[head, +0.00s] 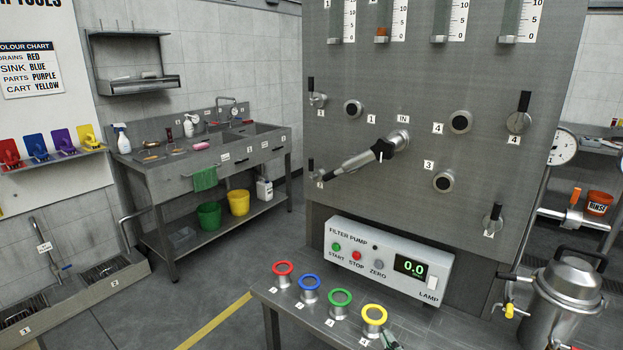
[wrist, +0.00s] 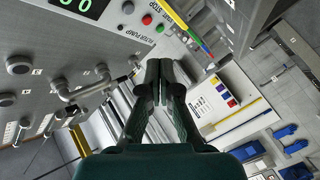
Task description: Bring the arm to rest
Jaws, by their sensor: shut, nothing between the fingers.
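My gripper (wrist: 158,72) shows in the wrist view, with its two dark fingers together and nothing seen between them. It points into the room, with the filter pump box (wrist: 150,40) ahead and above it in the picture.
A metal pipe with a black handle (head: 383,150) juts from the panel. Red, blue, green and yellow rings (head: 340,298) top fittings on the bench in front. A steel vessel (head: 565,285) stands at right. A sink bench (head: 205,170) is at back left, with open floor before it.

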